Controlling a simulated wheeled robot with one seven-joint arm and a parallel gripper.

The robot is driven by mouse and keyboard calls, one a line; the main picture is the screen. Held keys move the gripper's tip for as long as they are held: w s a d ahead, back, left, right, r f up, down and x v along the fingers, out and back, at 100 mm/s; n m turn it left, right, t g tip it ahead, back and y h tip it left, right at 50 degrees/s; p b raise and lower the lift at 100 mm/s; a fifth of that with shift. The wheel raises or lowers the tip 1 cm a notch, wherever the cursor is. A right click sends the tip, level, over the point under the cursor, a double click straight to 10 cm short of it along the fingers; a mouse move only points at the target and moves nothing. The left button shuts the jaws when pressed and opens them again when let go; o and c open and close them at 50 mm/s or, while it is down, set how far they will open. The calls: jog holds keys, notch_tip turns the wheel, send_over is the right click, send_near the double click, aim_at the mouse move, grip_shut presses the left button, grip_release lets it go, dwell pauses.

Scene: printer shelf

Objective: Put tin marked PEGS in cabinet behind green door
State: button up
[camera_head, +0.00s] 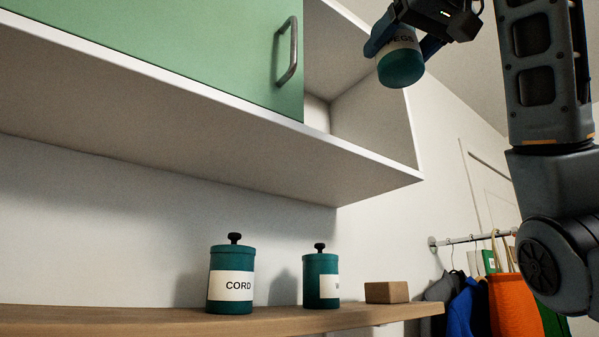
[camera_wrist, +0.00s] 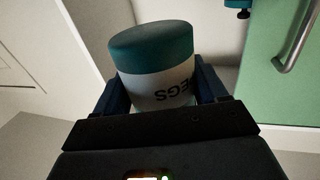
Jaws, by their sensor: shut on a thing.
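The PEGS tin (camera_head: 402,68), teal with a white label, is held up high, in front of the right end of the cabinet. My gripper (camera_head: 403,43) is shut on it, with a finger on each side. In the wrist view the tin (camera_wrist: 155,60) sits between the fingers, its lettering upside down; its knob is hidden. The green door (camera_head: 190,40) has a grey bar handle (camera_head: 288,52) and covers the left part of the cabinet (camera_head: 372,125). The right part is open. In the wrist view the door (camera_wrist: 290,95) is at the right.
A CORD tin (camera_head: 230,284), another teal tin (camera_head: 321,282) and a brown block (camera_head: 387,292) stand on the wooden shelf (camera_head: 180,322) below. A teal thing with a black knob (camera_wrist: 238,13) is partly seen beside the door. Clothes (camera_head: 512,305) hang at right.

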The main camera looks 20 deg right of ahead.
jog(key=w+a+p, duration=0.2)
jog(key=w+a, duration=0.1)
jog(key=w, duration=0.6)
jog(key=w+a+p, duration=0.3)
jog(key=w, duration=0.5)
jog(key=shift+w+d+f+p, duration=0.15)
jog(key=shift+w+f, duration=0.15)
jog(key=shift+f, duration=1.3)
jog(key=shift+w+a+f+p, duration=0.15)
jog(key=shift+w+f, duration=0.15)
jog(key=shift+f, duration=1.3)
jog(key=shift+w+f, duration=0.2)
jog(key=shift+w, duration=0.05)
jog(key=shift+f, duration=0.1)
jog(key=shift+a+f, duration=0.1)
jog(key=shift+f, duration=0.1)
jog(key=o, duration=1)
jog(key=shift+o, duration=0.2)
